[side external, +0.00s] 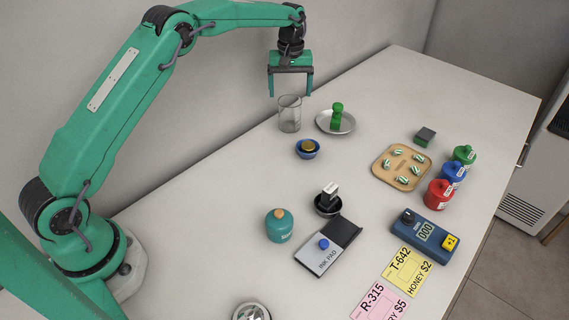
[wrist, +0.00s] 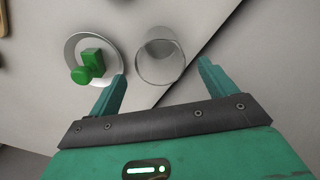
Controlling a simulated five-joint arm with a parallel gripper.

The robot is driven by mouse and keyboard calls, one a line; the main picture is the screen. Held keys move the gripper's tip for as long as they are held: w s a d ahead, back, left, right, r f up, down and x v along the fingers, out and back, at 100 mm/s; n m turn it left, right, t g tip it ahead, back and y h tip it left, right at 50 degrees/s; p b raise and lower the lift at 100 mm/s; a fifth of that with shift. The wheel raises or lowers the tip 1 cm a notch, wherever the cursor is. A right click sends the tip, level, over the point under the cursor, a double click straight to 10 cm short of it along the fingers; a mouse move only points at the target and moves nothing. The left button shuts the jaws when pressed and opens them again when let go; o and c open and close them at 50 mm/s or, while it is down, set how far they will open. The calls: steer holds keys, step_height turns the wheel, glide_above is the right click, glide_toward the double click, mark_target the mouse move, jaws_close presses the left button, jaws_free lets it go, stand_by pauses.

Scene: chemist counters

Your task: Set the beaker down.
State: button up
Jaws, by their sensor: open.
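The clear glass beaker (side external: 289,114) stands upright on the white counter, near its back edge. It also shows in the wrist view (wrist: 160,58), seen from above. My gripper (side external: 290,94) is above the beaker with its two fingers spread and pointing down. In the wrist view my gripper (wrist: 162,88) has one finger on each side of the beaker's near end, with visible gaps. It is open and holds nothing.
A metal dish (side external: 347,124) with a green piece (side external: 337,115) stands close right of the beaker. A blue bowl (side external: 307,150) is in front. A wooden tray (side external: 389,178), colored jars (side external: 452,174) and a blue device (side external: 424,236) stand farther right. The counter's far right end is clear.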

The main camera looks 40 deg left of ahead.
steer(key=shift+r, duration=2.45)
steer(key=s+d+r+m+t, duration=0.3)
steer(key=s+r+m, duration=0.1)
steer(key=s+r, duration=1.25)
steer(key=s+d+f+m+t, duration=0.1)
steer(key=s+f+m, duration=0.1)
steer(key=s, duration=0.9)
steer(key=s+d+f+m+t, duration=0.1)
steer(key=s+f+m, duration=0.2)
steer(key=s, duration=0.9)
steer(key=shift+f+t, duration=0.3)
steer(key=shift+f, duration=1)
